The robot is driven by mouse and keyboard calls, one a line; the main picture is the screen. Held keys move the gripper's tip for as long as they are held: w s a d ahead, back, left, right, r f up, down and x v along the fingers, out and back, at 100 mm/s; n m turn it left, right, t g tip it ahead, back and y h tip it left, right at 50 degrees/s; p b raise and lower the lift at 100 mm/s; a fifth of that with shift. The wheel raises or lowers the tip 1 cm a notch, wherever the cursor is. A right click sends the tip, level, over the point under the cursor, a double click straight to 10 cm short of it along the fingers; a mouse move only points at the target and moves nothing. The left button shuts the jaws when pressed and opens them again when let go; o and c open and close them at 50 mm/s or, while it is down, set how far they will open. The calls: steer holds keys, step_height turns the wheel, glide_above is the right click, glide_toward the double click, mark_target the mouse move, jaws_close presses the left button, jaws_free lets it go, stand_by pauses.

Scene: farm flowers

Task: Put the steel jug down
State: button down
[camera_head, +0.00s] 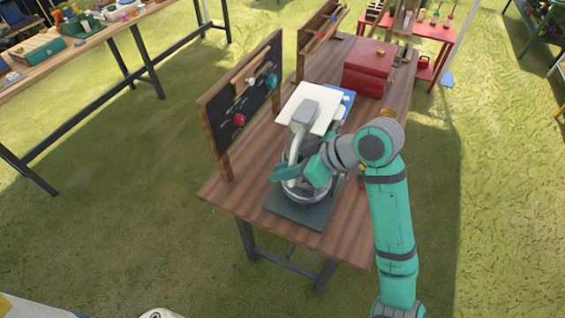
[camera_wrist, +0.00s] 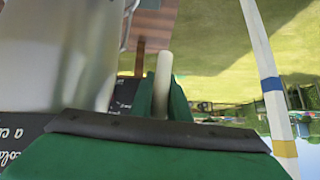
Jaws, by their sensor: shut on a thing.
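The steel jug (camera_head: 307,196) is a round, shiny grey vessel over a dark mat (camera_head: 285,209) near the front end of the wooden table. My gripper (camera_head: 301,172) is across its upper part and hides much of it. In the wrist view, the jug's grey wall (camera_wrist: 65,50) fills the left side, and a pale rod, seemingly its handle (camera_wrist: 163,78), stands between the two green fingers (camera_wrist: 162,100). The gripper is shut on it. I cannot tell whether the jug's base touches the mat or is slightly above it.
A pale curved piece with a grey end (camera_head: 304,113) rises behind the jug, before a white board (camera_head: 325,97). A chalkboard (camera_head: 238,95) stands along the table's left edge. Red boxes (camera_head: 369,68) stand farther back. Some bare wood (camera_head: 236,187) lies at the front left.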

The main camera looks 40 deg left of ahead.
steer(key=shift+f, duration=1.85)
steer(key=c, duration=1.6)
jaws_free()
steer(key=shift+f, duration=0.15)
steer(key=shift+c, duration=0.2)
steer(key=v, duration=1.2)
